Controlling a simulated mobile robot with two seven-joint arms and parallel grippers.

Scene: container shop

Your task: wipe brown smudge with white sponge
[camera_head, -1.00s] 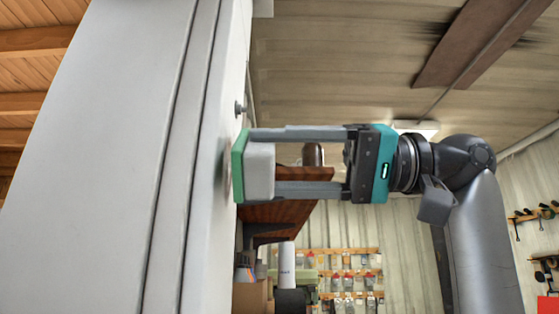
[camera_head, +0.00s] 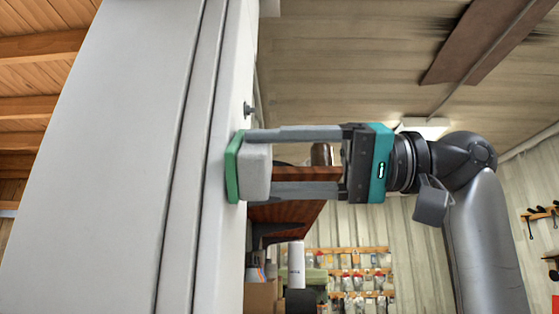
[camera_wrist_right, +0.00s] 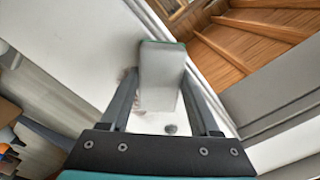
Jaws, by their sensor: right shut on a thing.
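The white sponge (camera_head: 257,168) has a green pad on its left face. My right gripper (camera_head: 262,162) is shut on it, one finger above and one below. The green face is at the white panel and looks to be touching it. In the right wrist view the sponge (camera_wrist_right: 160,75) sits between the two fingers. In the head view I cannot make out the smudge. My left gripper is not in view.
The tall white panel (camera_head: 120,170) fills the left of the head view. A small dark knob (camera_head: 248,109) sticks out of it just above the sponge. A brown wooden shelf (camera_head: 290,212) and a wall of hung goods (camera_head: 355,280) lie behind.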

